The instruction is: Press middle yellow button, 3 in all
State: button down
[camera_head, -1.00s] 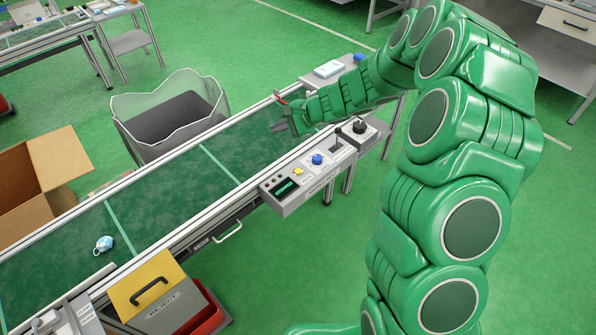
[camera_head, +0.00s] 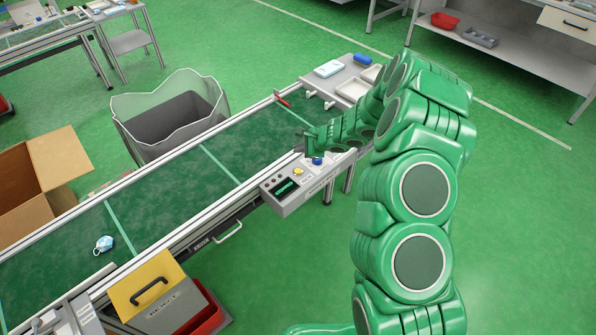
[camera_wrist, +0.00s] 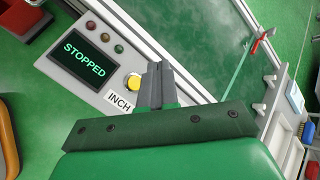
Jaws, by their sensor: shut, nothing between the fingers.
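The control box (camera_head: 310,192) stands at the conveyor's near side. Its yellow button (camera_head: 298,171) sits between the lit screen and the blue button (camera_head: 317,161). In the wrist view the yellow button (camera_wrist: 132,83) has an INCH label (camera_wrist: 119,103) beside it, and the screen (camera_wrist: 83,51) reads STOPPED. My gripper (camera_head: 305,147) is over the panel, close to the blue button. In the wrist view my gripper (camera_wrist: 158,68) is shut and empty, with its fingers just right of the yellow button. Contact with the button does not show. The fingers hide the panel beyond it.
A blue-white mask (camera_head: 103,244) lies on the green belt (camera_head: 165,197). A grey bin (camera_head: 165,138) and a cardboard box (camera_head: 35,180) stand behind the conveyor. A yellow-lidded box (camera_head: 155,290) is at front left. A red-handled item (camera_head: 282,98) sits at the belt's far end.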

aim_at(300, 172)
dwell(0.3)
jog(key=shift+f, duration=4.4)
jog(key=shift+f, duration=0.8)
jog(key=shift+r, duration=3.35)
